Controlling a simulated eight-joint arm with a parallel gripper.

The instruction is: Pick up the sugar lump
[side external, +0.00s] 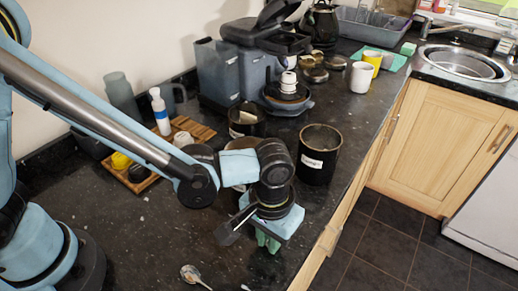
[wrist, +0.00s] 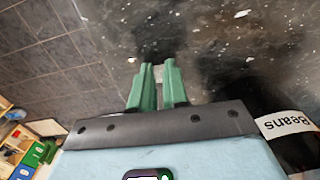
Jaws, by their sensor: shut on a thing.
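My gripper (side external: 267,242) points down over the dark counter near its front edge, and its green fingers also show in the wrist view (wrist: 158,78). The fingers are closed to a narrow gap. A small pale lump, apparently the sugar lump (wrist: 158,73), shows between the fingertips, and the gripper is shut on it. Most of the lump is hidden by the fingers. In the side view the lump is hidden. I cannot tell whether it touches the counter.
A black canister (side external: 319,155) labelled Beans stands close to my gripper. A spoon (side external: 193,275) lies at the front. A wooden tray (side external: 190,128) with items is at the left. The coffee machine (side external: 270,65) and mugs (side external: 361,77) stand behind. The counter drops to the tiled floor (side external: 400,250) at right.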

